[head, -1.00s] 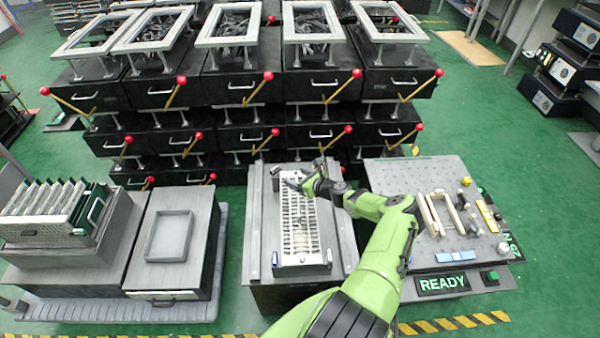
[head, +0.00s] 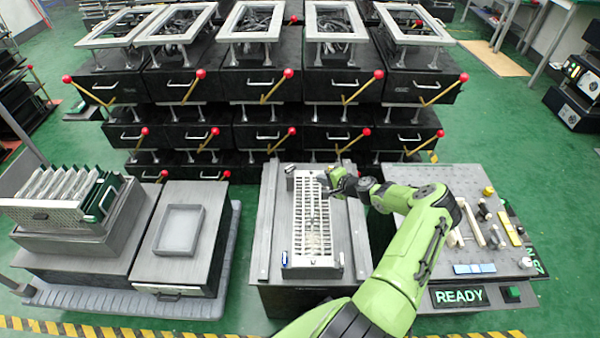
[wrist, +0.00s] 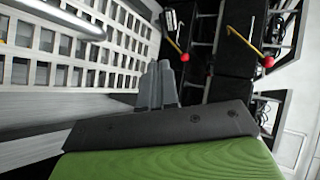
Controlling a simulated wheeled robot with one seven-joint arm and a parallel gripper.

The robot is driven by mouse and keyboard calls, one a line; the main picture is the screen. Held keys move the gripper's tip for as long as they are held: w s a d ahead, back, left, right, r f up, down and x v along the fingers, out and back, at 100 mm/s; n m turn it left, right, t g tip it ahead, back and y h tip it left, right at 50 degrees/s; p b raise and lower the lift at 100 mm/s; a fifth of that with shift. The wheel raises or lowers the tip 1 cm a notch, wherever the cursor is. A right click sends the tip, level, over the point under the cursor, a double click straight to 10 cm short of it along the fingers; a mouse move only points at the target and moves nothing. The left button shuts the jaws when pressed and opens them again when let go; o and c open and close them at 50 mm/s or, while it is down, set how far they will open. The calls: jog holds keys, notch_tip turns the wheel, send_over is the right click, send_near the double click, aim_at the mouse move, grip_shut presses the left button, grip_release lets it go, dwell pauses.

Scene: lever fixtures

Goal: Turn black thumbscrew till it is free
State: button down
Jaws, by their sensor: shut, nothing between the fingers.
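The middle fixture (head: 272,230) carries a pale slotted grid plate (head: 318,262). Small posts stand around the plate: a dark grey one at its far left corner (head: 290,172), a blue one at its near left (head: 285,258) and a pale one at its near right (head: 341,259). I cannot tell for sure which is the black thumbscrew. My gripper (head: 323,181) is over the far right part of the plate, right of the dark post and apart from it. In the wrist view its grey fingers (wrist: 157,84) are together and empty, with the grid plate (wrist: 70,70) beside them.
A silver rod (wrist: 60,16) crosses the wrist view's upper left. Black lever boxes (head: 265,85) with red-knobbed levers stack behind. A grey tray (head: 180,232) is left of the fixture. A perforated board with loose parts and a READY sign (head: 459,296) is right.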

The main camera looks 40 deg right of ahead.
jog(key=b, duration=0.4)
send_near(294, 167)
jog(key=f, duration=0.1)
jog(key=w+f, duration=0.1)
jog(key=f, duration=0.1)
jog(key=shift+f, duration=0.15)
jog(key=w+b, duration=0.2)
jog(key=w, duration=0.2)
jog(key=shift+a, duration=0.15)
jog(key=shift+w, duration=0.3)
jog(key=shift+w+d, duration=0.4)
jog(key=shift+d, duration=0.15)
jog(key=shift+w+d, duration=0.25)
jog(key=shift+w, duration=0.2)
jog(key=shift+w+d, duration=0.15)
jog(key=shift+w, duration=0.1)
